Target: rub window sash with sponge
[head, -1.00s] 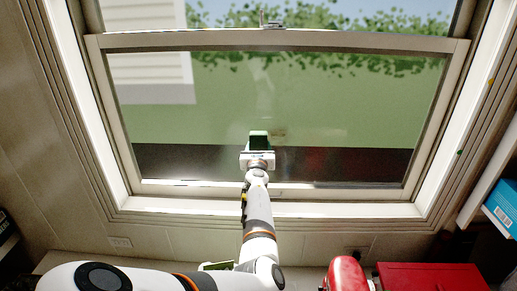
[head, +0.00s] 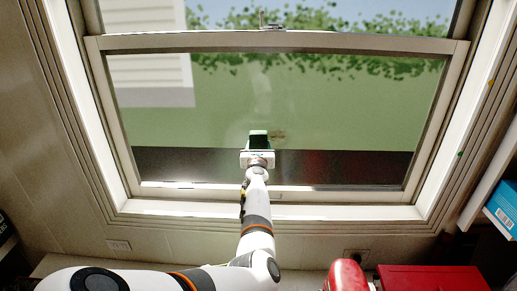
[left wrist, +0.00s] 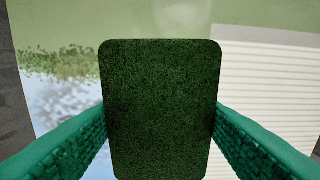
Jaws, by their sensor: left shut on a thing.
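The window sash (head: 120,125) is a white frame around a large pane, with its top rail and latch above and its bottom rail below. My left gripper (head: 258,152) is in front of the lower middle of the pane, shut on a dark green sponge (head: 258,138). In the left wrist view the sponge (left wrist: 160,110) sits upright between the two green fingers, with the glass behind it. I cannot tell whether the sponge touches the glass. My right gripper is not in view.
A red rounded object (head: 345,276) and a red box (head: 430,278) stand on the counter at bottom right. A shelf with a blue box (head: 503,208) is at the right edge. The space before the pane is otherwise clear.

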